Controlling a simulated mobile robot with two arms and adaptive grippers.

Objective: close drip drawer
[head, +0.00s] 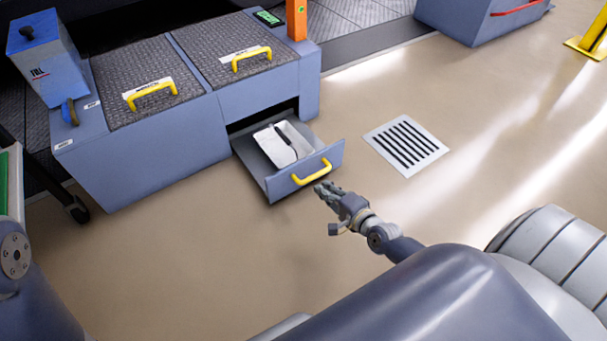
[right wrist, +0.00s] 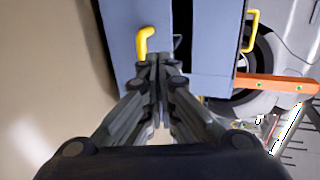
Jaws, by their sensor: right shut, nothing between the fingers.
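The drip drawer (head: 262,178) is a blue-grey drawer low in the machine's front, pulled out in the head view. Its yellow handle (head: 312,172) is on the front panel. A white tray (head: 283,145) with a dark object in it lies inside. My right gripper (head: 322,188) is shut and empty, just in front of the drawer panel near the handle. In the right wrist view the closed fingers (right wrist: 160,58) point at the blue panel, beside the yellow handle (right wrist: 145,42). I cannot tell whether they touch it. My left gripper is not in view.
The blue cabinet (head: 140,150) has two textured lids with yellow handles above the drawer. An orange post (head: 296,20) stands at its corner. A floor grate (head: 406,146) lies to the right of the drawer. The floor in front is clear.

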